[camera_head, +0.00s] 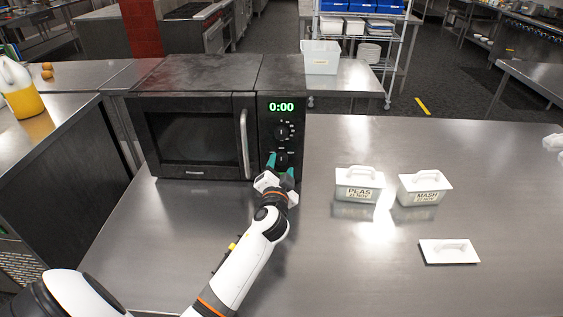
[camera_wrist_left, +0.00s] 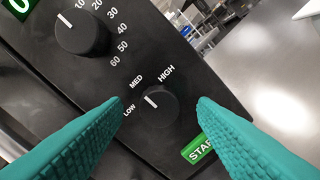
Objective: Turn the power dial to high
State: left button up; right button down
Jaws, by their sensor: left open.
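A black microwave (camera_head: 195,138) stands on the steel counter, its door shut and its green display (camera_head: 281,107) reading 0:00. In the left wrist view the power dial (camera_wrist_left: 155,106) is a small black knob with LOW, MED and HIGH around it. Its white mark points up and slightly left, toward MED. The larger timer dial (camera_wrist_left: 82,34) is above left. My left gripper (camera_head: 279,166), with teal fingers, is at the lower control panel. It is open, its fingers (camera_wrist_left: 158,112) on either side of the power dial, with gaps visible.
The green START button (camera_wrist_left: 199,150) is just below right of the power dial, close to a finger. Tubs labelled PEAS (camera_head: 358,186) and MASH (camera_head: 422,190) stand to the right, with a loose white lid (camera_head: 449,251) in front. The counter between is clear.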

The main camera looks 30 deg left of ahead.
pick_arm(q)
jog(key=shift+x, duration=0.85)
pick_arm(e)
jog(key=shift+w+r, duration=0.15)
jog(key=shift+w, duration=0.3)
pick_arm(q)
jog(key=shift+c, duration=0.4)
jog(key=c, duration=0.9)
pick_arm(e)
jog(key=shift+s+a, duration=0.15)
jog(key=shift+a, duration=0.1)
